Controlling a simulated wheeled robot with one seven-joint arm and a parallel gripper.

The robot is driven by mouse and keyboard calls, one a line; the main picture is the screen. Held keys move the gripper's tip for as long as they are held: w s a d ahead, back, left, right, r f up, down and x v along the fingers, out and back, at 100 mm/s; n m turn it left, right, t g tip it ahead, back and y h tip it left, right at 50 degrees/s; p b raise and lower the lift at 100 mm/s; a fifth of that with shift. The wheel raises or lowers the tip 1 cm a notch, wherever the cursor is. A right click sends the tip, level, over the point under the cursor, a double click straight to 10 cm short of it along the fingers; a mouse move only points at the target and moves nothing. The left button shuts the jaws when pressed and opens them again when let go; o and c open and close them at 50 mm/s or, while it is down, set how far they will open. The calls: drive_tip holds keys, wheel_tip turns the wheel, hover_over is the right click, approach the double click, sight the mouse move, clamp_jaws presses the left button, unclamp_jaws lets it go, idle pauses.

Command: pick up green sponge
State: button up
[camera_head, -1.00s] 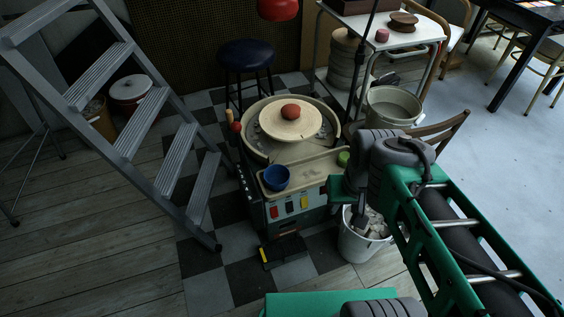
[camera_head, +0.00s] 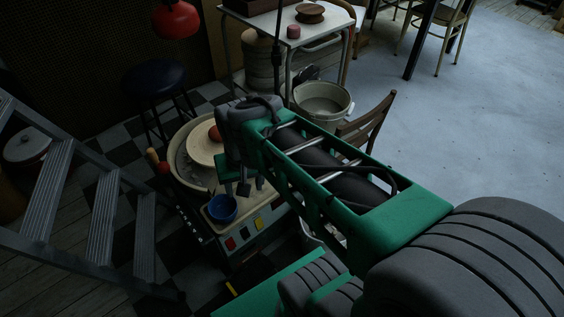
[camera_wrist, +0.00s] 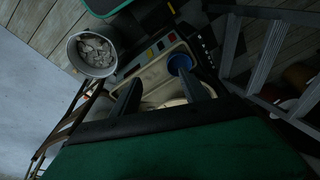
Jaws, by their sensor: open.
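I cannot make out the green sponge in either current view; the part of the tray where it lay earlier is behind my gripper and arm. My gripper (camera_head: 237,183) is over the pottery wheel's front tray, close to the blue bowl (camera_head: 222,208). In the wrist view my gripper (camera_wrist: 157,77) has its two dark fingers spread apart, with only the pale tray (camera_wrist: 150,75) and wheel seen between them. The blue bowl (camera_wrist: 180,64) shows by the right finger's tip there.
The pottery wheel (camera_head: 180,165) carries a pale disc with a reddish lump. A ladder (camera_head: 100,215) stands at left and a stool (camera_head: 155,82) behind. A bucket of pale scraps (camera_wrist: 92,54) stands beside the wheel. A chair (camera_head: 370,125) is at right; open floor lies beyond.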

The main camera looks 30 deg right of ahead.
drive_tip(key=shift+o, duration=0.7)
drive_tip(key=w+d+f+m+b, duration=0.3)
drive_tip(key=w+d+f+m, duration=0.2)
drive_tip(key=w+m, duration=0.3)
drive_tip(key=shift+w+d+f+m+g, duration=0.2)
drive_tip(key=shift+w+d+m+g, duration=0.1)
drive_tip(key=shift+d+m, duration=0.25)
drive_tip(key=w+d+f+m+b, duration=0.2)
drive_tip(key=w+d+f+m, duration=0.1)
drive_tip(key=d+f+m, duration=0.3)
drive_tip(key=w+d+f+m+b, duration=0.2)
drive_tip(key=w+d+f+m, duration=0.1)
drive_tip(key=d+f+m, duration=0.3)
drive_tip(key=w+d+f+m+b, duration=0.2)
drive_tip(key=w+d+f+m, duration=0.2)
drive_tip(key=d+f+m, duration=0.3)
drive_tip(key=shift+d+f+m, duration=0.1)
drive_tip(key=shift+d+m, duration=0.45)
drive_tip(key=shift+d, duration=0.15)
drive_tip(key=f+b, duration=0.1)
drive_tip(key=f, duration=0.1)
drive_tip(key=w+f+b, duration=0.1)
drive_tip(key=f, duration=0.1)
drive_tip(key=f+b, duration=0.1)
drive_tip(key=f, duration=0.2)
drive_tip(key=shift+w+a+f, duration=0.1)
drive_tip(key=shift+w+a, duration=0.05)
drive_tip(key=shift+w, duration=0.15)
drive_tip(key=shift+c, duration=0.2)
drive_tip(key=c, duration=0.9)
